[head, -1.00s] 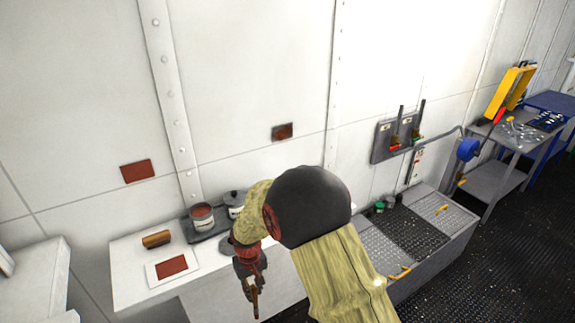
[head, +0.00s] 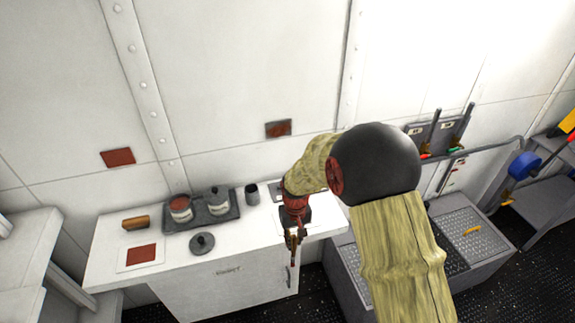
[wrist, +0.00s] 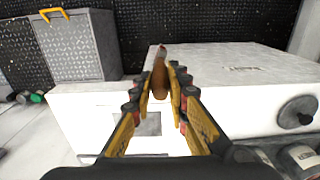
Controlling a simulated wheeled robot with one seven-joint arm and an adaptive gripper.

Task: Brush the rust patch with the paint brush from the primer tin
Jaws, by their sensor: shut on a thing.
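My gripper (head: 292,240) is over the right front part of the white workbench, shut on the paint brush. In the wrist view the brush's brown wooden handle (wrist: 160,76) stands between the fingertips; its bristles cannot be made out. A mottled brown and dark rust patch (head: 278,128) is on the white wall, above and behind the gripper and apart from it. The open primer tin (head: 180,207), with red inside, stands in a dark tray at the back of the bench, left of my gripper.
A second tin (head: 218,200) and a dark cup (head: 252,194) stand near the primer tin. A dark lid (head: 202,243), a wooden block (head: 135,222) and a card with a red square (head: 141,255) lie on the bench. A plain red patch (head: 118,157) is on the wall. Grey chests (head: 478,238) stand right.

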